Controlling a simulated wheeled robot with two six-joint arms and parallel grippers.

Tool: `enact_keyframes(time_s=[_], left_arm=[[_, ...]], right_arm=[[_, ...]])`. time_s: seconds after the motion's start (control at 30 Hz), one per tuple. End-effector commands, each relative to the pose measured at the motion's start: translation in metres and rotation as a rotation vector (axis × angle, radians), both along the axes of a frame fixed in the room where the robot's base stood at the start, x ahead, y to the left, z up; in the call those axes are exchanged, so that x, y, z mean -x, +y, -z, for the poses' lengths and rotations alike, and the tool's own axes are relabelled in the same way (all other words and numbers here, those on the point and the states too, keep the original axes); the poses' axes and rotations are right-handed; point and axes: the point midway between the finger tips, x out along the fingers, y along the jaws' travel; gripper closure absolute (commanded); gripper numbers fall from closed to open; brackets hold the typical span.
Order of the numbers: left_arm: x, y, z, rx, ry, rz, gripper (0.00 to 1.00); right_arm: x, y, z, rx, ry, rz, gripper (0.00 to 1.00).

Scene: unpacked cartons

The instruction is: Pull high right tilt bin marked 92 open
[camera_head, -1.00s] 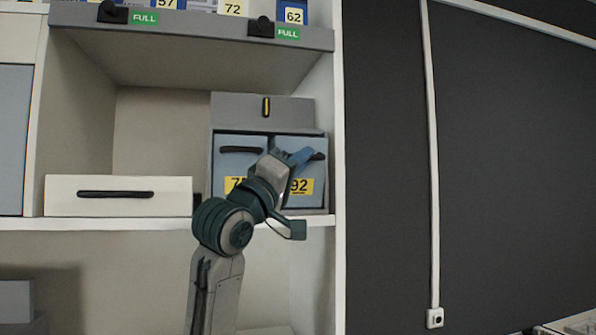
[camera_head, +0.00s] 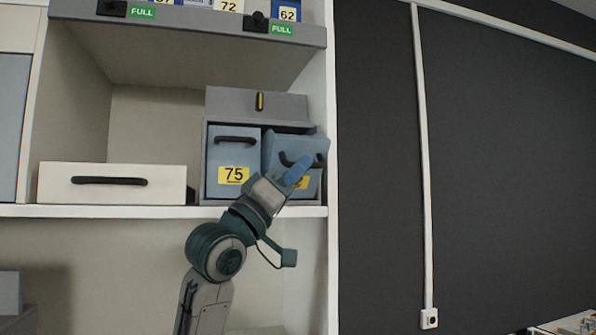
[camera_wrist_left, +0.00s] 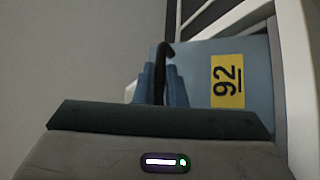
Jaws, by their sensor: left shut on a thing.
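The tilt bin marked 92 (camera_head: 277,150) is the right one of two blue bins in a grey housing on the shelf. Its front leans out of the housing at the top, and a dark gap shows above it. My left gripper (camera_head: 297,170) is shut on the bin's black handle (camera_head: 285,160), and its fingers hide part of the yellow label. In the left wrist view the yellow label 92 (camera_wrist_left: 227,81) shows sideways on the blue front, and the black handle (camera_wrist_left: 160,72) runs between the blue fingers (camera_wrist_left: 160,88). My right gripper is not in view.
The bin marked 75 (camera_head: 233,155) beside it is closed. A white drawer (camera_head: 110,184) with a black handle stands left on the same shelf. The shelf's white side wall (camera_head: 329,255) is close on the right. Bins marked FULL are above.

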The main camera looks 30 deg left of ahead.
Motion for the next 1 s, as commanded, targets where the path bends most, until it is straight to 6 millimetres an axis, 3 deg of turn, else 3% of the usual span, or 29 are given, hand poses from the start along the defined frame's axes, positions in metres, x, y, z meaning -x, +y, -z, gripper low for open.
enact_keyframes(time_s=[0.27,0.3,0.4,0.77,1.0], left_arm=[[-0.001,0.0,0.0,0.002,0.003,0.0,1.0],[-0.001,0.0,0.0,0.002,0.003,0.0,0.82],[-0.001,0.0,0.0,0.002,0.003,0.0,0.67],[0.003,0.002,0.005,0.0,0.001,-0.002,0.67],[0.026,0.013,0.031,-0.003,0.0,-0.006,0.67]], right_arm=[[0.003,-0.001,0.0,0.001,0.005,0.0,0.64],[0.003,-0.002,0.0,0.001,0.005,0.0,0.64],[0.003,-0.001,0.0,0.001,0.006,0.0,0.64],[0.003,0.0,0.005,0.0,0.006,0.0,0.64],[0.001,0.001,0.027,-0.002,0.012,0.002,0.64]])
